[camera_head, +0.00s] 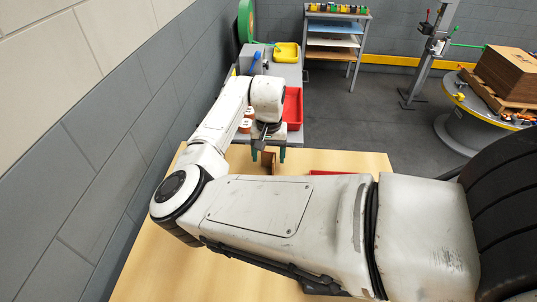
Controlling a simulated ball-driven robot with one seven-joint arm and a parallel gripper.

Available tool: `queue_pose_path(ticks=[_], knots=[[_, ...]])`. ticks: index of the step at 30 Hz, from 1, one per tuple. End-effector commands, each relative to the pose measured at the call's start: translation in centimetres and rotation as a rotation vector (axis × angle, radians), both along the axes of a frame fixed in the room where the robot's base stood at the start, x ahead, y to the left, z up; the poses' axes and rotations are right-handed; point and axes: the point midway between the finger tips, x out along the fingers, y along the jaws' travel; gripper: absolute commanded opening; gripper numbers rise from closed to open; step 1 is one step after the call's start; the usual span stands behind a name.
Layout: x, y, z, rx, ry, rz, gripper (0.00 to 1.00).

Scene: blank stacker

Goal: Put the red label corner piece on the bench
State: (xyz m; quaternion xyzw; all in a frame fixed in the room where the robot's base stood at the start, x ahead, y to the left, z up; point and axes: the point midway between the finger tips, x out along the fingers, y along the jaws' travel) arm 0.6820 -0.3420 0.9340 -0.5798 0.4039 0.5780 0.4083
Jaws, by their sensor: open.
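My gripper (268,155) is at the end of my arm, pointing down over the far edge of the light wood bench (345,160). Its two green-tipped fingers are apart. A small brown upright piece (267,164) shows between and just below the fingers, at the bench's far edge. I cannot tell whether it touches them. No red label can be made out on it, so I cannot tell if it is the corner piece. My arm hides much of the bench.
A red tray edge (338,173) shows on the bench behind my arm. Beyond stands a grey table with a red bin (292,106) and a yellow tray (287,52). A grey block wall (90,170) runs close on the left. Stacked cardboard (508,72) is at the right.

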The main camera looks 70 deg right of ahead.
Motion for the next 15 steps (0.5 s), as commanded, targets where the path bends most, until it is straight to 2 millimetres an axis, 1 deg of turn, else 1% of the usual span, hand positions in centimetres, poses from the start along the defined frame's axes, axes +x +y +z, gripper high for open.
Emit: queue_pose_path(ticks=[5,12,15], knots=[[0.0,-0.1,2.4,-0.003,-0.003,-0.002,0.73],[0.0,-0.1,7.4,-0.004,-0.004,-0.002,0.73],[0.0,-0.1,9.2,-0.003,-0.002,-0.002,0.73]])
